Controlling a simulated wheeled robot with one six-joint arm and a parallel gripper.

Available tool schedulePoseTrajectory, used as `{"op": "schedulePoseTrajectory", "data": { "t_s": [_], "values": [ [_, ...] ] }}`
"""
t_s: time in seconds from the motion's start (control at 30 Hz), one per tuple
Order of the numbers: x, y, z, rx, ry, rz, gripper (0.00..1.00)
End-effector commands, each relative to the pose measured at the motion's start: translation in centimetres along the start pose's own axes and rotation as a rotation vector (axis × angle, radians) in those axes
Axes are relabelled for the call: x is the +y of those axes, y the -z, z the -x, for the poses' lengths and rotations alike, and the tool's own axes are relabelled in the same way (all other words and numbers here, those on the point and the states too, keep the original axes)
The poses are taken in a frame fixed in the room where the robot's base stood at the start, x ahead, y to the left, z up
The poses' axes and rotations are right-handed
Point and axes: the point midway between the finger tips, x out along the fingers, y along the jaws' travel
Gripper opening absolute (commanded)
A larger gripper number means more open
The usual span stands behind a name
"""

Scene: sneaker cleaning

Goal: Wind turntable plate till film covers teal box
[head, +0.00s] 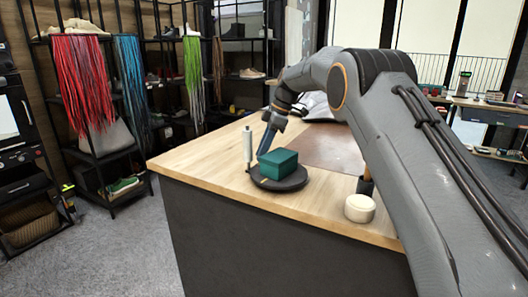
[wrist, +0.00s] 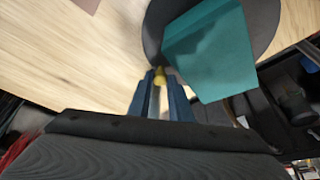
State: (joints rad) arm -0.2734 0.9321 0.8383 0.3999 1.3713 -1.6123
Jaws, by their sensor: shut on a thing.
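A white upright roll (head: 247,145), perhaps the film, stands beside the plate. My gripper (head: 262,152) is low at the plate's far left side, behind the box. In the wrist view its blue fingers (wrist: 160,78) are closed around a small yellow knob (wrist: 160,76) at the plate's edge.
A round cream container (head: 360,208) and a dark holder (head: 365,186) stand right of the plate. A brown mat (head: 330,147) lies behind on the wooden table (head: 190,160). Shelves with shoes and hanging laces (head: 85,80) stand at left. The table left of the roll is clear.

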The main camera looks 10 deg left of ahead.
Motion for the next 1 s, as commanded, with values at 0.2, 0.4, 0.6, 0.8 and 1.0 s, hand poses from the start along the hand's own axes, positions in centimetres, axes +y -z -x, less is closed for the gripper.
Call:
{"op": "schedulePoseTrajectory", "data": {
  "t_s": [0.2,0.4,0.6,0.8,1.0],
  "values": [
    [0.1,0.3,0.1,0.004,-0.006,0.002,0.25],
    [0.1,0.0,0.1,0.002,-0.004,-0.002,0.26],
    [0.1,-0.1,0.8,0.002,-0.005,-0.002,0.26],
    [0.2,-0.2,3.9,0.002,-0.007,-0.004,0.26],
    [0.2,-0.1,6.7,0.003,-0.005,-0.001,0.26]
  ]
}}
